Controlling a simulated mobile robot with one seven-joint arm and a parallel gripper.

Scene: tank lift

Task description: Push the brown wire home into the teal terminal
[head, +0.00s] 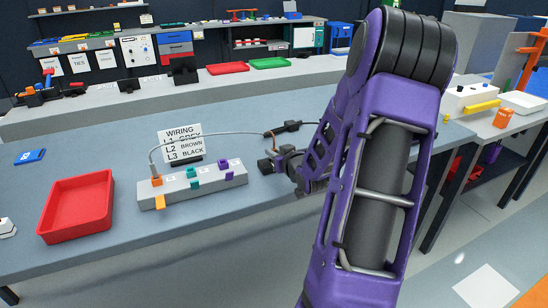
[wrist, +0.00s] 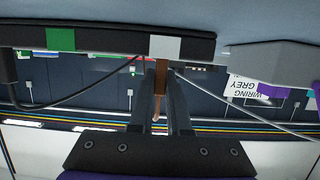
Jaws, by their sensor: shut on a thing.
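The grey terminal block (head: 205,187) lies on the bench with orange, teal and purple terminals in a row. The teal terminal (head: 192,173) is in the middle. My gripper (head: 268,166) is to the right of the block, beyond its purple end, apart from it. In the wrist view my gripper (wrist: 164,122) is shut on the brown wire (wrist: 158,78), a short brown length between the two dark fingers. The block (wrist: 280,60) shows at the right of that upside-down view.
A grey wire (head: 215,134) runs from the orange terminal (head: 156,181) to a black piece (head: 283,128) behind my gripper. The wiring sign (head: 183,144) stands behind the block. A red tray (head: 78,207) is at left. A dark bar with green and white patches (wrist: 110,44) crosses the wrist view.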

